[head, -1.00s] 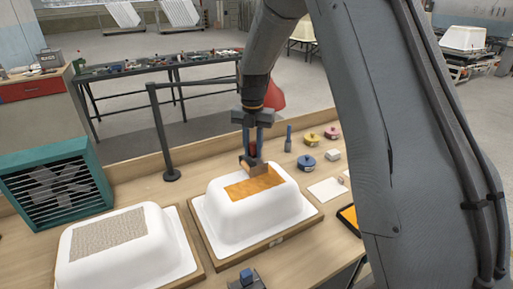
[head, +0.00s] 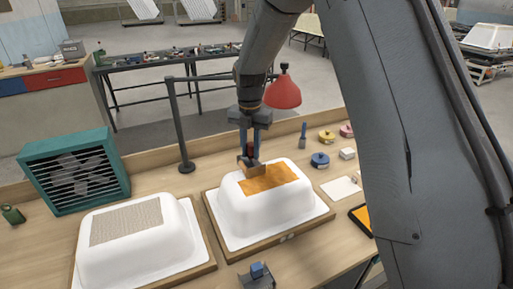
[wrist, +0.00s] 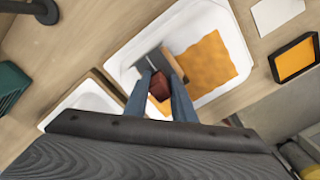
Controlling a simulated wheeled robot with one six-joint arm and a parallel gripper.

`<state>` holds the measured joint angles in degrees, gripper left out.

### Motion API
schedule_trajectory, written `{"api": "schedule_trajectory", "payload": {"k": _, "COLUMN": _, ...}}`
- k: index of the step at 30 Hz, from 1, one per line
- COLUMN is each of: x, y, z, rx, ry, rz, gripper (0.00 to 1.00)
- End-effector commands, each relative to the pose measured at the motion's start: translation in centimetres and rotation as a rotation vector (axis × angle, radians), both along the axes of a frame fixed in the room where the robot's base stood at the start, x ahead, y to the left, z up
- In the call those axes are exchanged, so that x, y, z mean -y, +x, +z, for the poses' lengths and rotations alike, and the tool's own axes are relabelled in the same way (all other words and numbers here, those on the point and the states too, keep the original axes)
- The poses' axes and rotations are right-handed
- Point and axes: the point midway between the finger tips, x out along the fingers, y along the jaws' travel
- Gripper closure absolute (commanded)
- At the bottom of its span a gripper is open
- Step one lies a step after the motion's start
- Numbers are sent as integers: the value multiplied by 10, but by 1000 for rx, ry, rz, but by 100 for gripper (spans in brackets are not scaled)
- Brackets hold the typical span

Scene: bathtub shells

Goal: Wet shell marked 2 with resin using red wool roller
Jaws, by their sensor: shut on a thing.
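My gripper (head: 249,150) is shut on the roller, whose red grip (wrist: 160,86) shows between the fingers in the wrist view. The tan-orange roller head (head: 252,169) is at the far left edge of the orange patch on the right white shell (head: 262,208). I cannot tell whether it touches. That patch (head: 272,178) looks wet and orange all over in the head view. A grey strip lies left of the roller head in the wrist view. The left white shell (head: 150,254) has a dry-looking grey-beige patch (head: 130,221). No shell number is legible.
A black-rimmed orange tray (head: 362,218) and a white card (head: 341,188) lie right of the shell. Several small tins stand behind. A teal fan (head: 75,172), a dark post (head: 180,120) and a red lamp (head: 283,92) stand around the bench.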

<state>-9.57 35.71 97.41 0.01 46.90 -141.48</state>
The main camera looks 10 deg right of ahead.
Motion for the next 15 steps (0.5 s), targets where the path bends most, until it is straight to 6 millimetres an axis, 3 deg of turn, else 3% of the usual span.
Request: {"api": "schedule_trajectory", "payload": {"k": 15, "x": -27, "y": -9, "z": 0, "rx": -2, "ry": 0, "rz": 2, "gripper": 95}}
